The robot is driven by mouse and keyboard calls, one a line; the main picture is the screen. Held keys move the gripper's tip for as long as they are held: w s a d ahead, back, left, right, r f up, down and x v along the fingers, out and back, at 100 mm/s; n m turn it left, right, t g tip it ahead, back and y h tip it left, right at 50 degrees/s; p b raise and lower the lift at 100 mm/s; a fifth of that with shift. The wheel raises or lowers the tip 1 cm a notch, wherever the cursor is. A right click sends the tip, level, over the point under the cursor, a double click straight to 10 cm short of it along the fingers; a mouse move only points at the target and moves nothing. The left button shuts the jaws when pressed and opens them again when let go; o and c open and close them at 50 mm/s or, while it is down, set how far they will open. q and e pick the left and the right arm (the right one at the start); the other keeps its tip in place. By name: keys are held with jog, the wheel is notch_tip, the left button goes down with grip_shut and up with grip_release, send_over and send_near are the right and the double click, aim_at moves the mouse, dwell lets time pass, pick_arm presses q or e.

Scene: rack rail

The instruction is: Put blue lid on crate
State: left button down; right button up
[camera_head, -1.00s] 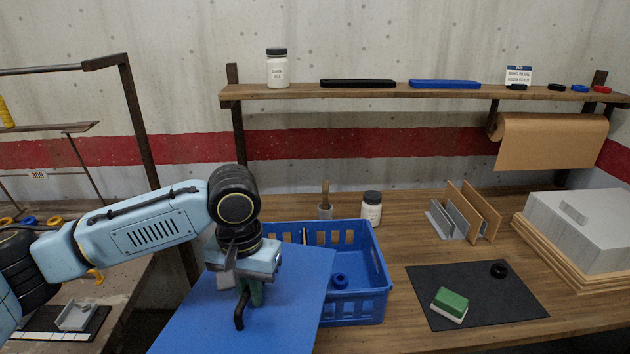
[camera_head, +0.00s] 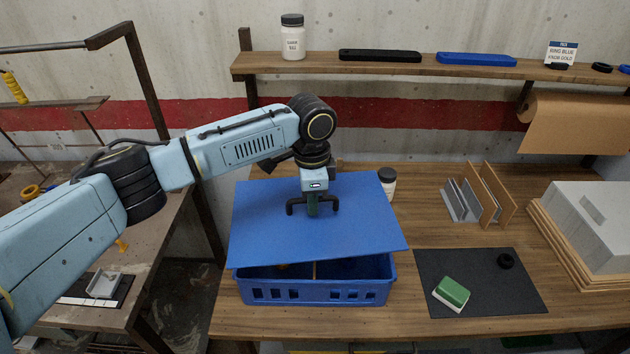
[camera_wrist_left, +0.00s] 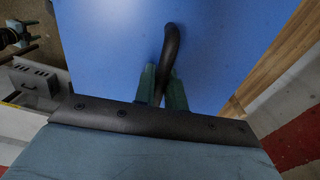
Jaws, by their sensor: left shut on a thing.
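The blue lid (camera_head: 270,222) is a flat panel with a dark handle on top. My left gripper (camera_head: 313,208) is shut on this handle and holds the lid over the blue crate (camera_head: 318,291). The lid looks tilted and covers most of the crate's opening. The crate's front wall and a strip of its inside show below the lid's near edge. In the left wrist view the gripper fingers (camera_wrist_left: 160,88) close around the curved dark handle, with the lid (camera_wrist_left: 105,45) filling the background.
A white jar (camera_head: 387,182) stands behind the lid's right side. A dark mat (camera_head: 480,285) right of the crate holds a green-and-white block (camera_head: 451,294) and a black ring (camera_head: 505,261). Upright panels (camera_head: 478,195) stand in a rack farther back. A shelf (camera_head: 400,67) runs above.

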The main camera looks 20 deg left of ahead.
aim_at(315, 220)
pick_arm(q)
jog(key=shift+w+d+r+m, duration=0.15)
jog(key=shift+w+r+m, duration=0.15)
jog(key=shift+m, duration=0.1)
jog(key=shift+w+f+m, duration=0.1)
jog(key=shift+w+m, duration=0.05)
jog(key=shift+m, duration=0.15)
notch_tip(315, 220, down, 5)
jog(key=b, duration=0.6)
jog(key=shift+f, duration=1.25)
jog(key=shift+p, duration=0.65)
jog(key=shift+f, duration=0.55)
jog(key=c, duration=1.4)
grip_release()
